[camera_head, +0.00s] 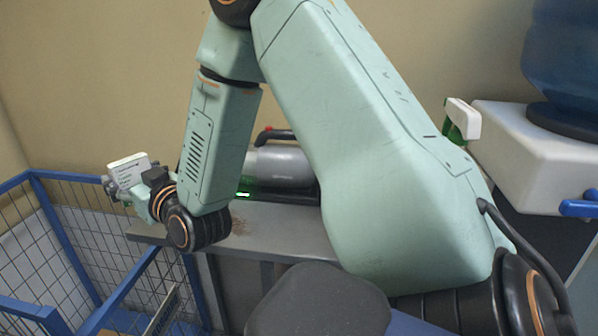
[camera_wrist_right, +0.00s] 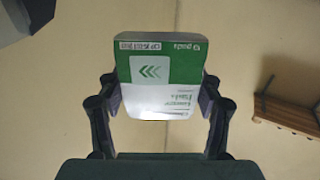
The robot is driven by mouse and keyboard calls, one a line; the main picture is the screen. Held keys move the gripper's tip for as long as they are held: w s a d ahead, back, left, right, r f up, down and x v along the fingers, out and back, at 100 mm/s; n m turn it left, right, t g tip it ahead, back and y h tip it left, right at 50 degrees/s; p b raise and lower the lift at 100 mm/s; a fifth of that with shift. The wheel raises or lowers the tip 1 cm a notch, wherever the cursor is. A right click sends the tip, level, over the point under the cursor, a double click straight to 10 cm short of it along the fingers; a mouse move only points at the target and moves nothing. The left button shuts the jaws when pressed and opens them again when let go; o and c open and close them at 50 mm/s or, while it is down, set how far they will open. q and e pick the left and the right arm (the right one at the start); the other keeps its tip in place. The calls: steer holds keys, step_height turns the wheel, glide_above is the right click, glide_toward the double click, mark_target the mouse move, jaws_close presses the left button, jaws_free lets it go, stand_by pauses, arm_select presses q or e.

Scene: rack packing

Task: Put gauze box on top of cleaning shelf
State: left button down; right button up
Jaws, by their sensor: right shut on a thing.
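A white and green gauze box (camera_wrist_right: 160,75) is held between the fingers of my right gripper in the right wrist view, its printed face toward the camera. My right gripper (camera_head: 122,186) shows small at the left of the head view, shut on the same box (camera_head: 127,167). Box and gripper are in the air near the left end of a grey shelf top (camera_head: 285,225). I cannot tell whether this is the cleaning shelf. My left gripper is not in view.
A blue wire cage (camera_head: 50,235) is at left. A white dispenser (camera_head: 540,150) with a blue bottle (camera_head: 570,55) stands at right. The right wrist view shows a brown wooden piece (camera_wrist_right: 290,98).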

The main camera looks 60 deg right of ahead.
mark_target(149, 160)
steer(key=d+r+m+h, duration=0.1)
steer(key=h, duration=0.1)
steer(key=s+d+r+m+h+b, duration=0.1)
steer(key=d+h, duration=0.1)
steer(key=shift+d+m+g, duration=0.1)
steer(key=shift+m+g, duration=0.2)
steer(key=shift+g, duration=0.1)
steer(key=shift+s+d+r+h, duration=0.1)
steer(key=shift+r+h, duration=0.2)
steer(key=shift+m, duration=0.3)
steer(key=f, duration=0.2)
steer(key=f+b, duration=0.1)
steer(key=f, duration=0.1)
steer(key=f+b, duration=0.1)
steer(key=f, duration=0.1)
steer(key=shift+d+f, duration=0.25)
steer(key=shift+d, duration=0.05)
steer(key=shift+f, duration=0.2)
step_height(149, 160, down, 3)
steer(key=shift+b, duration=0.85)
steer(key=shift+f, duration=0.15)
